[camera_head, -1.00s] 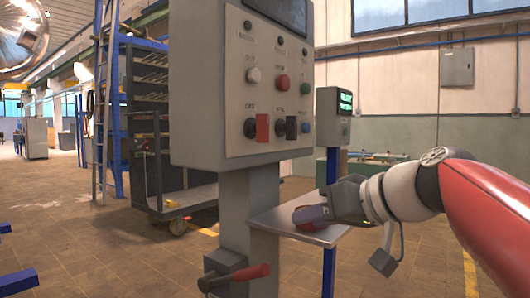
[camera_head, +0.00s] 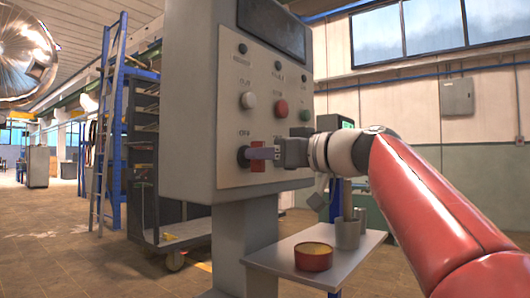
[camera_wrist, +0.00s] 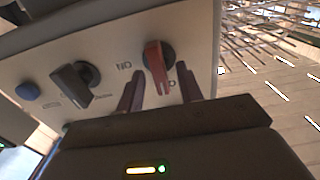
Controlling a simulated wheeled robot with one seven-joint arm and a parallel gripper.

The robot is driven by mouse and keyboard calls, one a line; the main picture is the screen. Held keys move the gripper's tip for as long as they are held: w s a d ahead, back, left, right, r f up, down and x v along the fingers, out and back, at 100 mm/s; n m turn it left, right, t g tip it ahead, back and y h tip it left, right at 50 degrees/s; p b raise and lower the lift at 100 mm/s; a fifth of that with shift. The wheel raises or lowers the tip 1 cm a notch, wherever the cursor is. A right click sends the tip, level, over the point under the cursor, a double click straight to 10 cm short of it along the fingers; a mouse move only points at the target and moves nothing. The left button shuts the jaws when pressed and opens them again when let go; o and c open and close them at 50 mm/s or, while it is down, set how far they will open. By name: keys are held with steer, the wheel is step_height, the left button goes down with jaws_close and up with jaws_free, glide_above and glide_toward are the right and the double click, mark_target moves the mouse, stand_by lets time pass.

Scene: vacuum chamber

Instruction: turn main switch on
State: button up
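The grey control panel (camera_head: 225,120) stands on a post left of centre in the head view. The red rotary switch (camera_head: 257,168) sits at its lower left, partly hidden by my gripper. In the wrist view the red switch (camera_wrist: 155,62) has a dark round base and a red handle. My gripper (camera_head: 250,154) is at the panel face, level with this switch. In the wrist view my gripper (camera_wrist: 160,80) is open, its two fingers apart, one on each side of the handle's lower end. I cannot tell whether either finger touches it.
A black rotary switch (camera_wrist: 75,84) and a blue button (camera_wrist: 27,91) are beside the red switch. White (camera_head: 248,100) and red (camera_head: 281,108) buttons are above. A shelf (camera_head: 335,262) below my arm holds a red bowl (camera_head: 313,260) and metal cups (camera_head: 348,230).

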steer(key=shift+w+a, duration=0.15)
steer(key=shift+c, duration=0.2)
jaws_close()
steer(key=shift+m, duration=0.3)
steer(key=shift+w+d+f+m+p, duration=0.1)
steer(key=shift+m+p, duration=0.85)
steer(key=shift+m, duration=1.9)
steer(key=shift+w+d+f+m+p, duration=0.1)
steer(key=shift+m+p, duration=0.9)
steer(key=shift+m, duration=1.9)
steer(key=shift+w+f+m+p, duration=0.1)
steer(key=shift+m+p, duration=0.85)
steer(key=shift+m, duration=1.9)
